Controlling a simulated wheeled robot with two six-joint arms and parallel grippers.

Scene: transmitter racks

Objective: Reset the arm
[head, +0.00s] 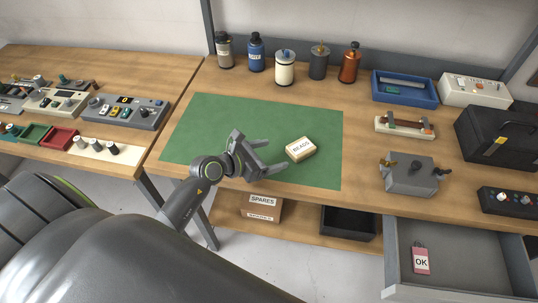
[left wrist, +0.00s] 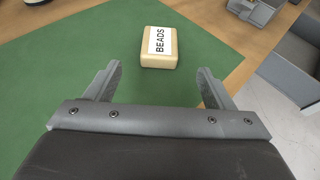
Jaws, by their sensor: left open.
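My left gripper (head: 272,158) is open and empty over the green mat (head: 200,125) on the workbench. Its two fingers also show apart in the left wrist view (left wrist: 156,88). A small tan box labelled BEADS (head: 300,149) lies on the mat just beyond the fingertips. The box also shows in the left wrist view (left wrist: 159,58), ahead of the gap between the fingers and apart from them. My right gripper is not in view.
Several bottles, including a blue one (head: 256,53), stand along the back. A blue tray (head: 404,101), a grey metal fixture (head: 411,185) and a black case (head: 500,140) are at the right. An open drawer (head: 460,245) holding a pink OK tag (head: 421,260) juts out at front right.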

